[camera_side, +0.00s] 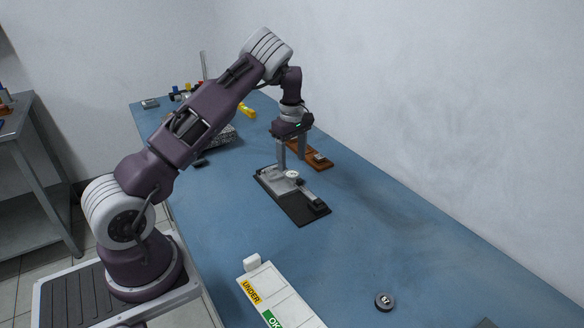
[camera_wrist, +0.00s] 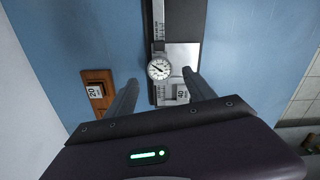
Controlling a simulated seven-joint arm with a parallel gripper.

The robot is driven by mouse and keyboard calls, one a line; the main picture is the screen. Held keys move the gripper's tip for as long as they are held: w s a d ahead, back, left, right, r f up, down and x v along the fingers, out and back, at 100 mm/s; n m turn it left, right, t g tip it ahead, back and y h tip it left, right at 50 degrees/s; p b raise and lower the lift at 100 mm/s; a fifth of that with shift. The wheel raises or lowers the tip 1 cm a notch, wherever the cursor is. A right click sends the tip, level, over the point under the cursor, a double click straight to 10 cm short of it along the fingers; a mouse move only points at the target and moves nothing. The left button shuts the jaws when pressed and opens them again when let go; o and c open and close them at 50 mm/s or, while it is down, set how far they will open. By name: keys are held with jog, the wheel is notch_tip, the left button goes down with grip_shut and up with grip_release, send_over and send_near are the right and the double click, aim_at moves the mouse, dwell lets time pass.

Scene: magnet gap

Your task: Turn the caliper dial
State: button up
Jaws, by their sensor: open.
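The caliper dial (camera_side: 292,174) is a small round white face on the grey caliper, which lies on a black base board (camera_side: 302,207). In the wrist view the dial (camera_wrist: 159,68) shows dark markings and a dark hand, with the caliper's scale beam (camera_wrist: 158,25) running up from it. My gripper (camera_side: 291,160) is over the board, close to the dial. In the wrist view the gripper (camera_wrist: 160,82) is open, its two fingers on either side of the caliper, with nothing held. A grey block marked 40 (camera_wrist: 181,93) sits near the dial between the fingers. Contact with the dial cannot be told.
A wooden board (camera_side: 318,158) with a block marked 20 (camera_wrist: 95,91) lies beside the caliper, near the wall. A white tray marked UNDER and OK (camera_side: 274,290) and a round piece marked 67 (camera_side: 384,301) lie toward the front. The blue table between is clear.

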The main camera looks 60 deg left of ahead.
aim_at(292, 173)
notch_tip(292, 173, down, 4)
jog(key=shift+r, duration=0.1)
jog(key=shift+c, duration=0.2)
grip_shut()
jog(key=shift+r, duration=0.1)
jog(key=m, duration=0.3)
jog(key=shift+m, duration=1.9)
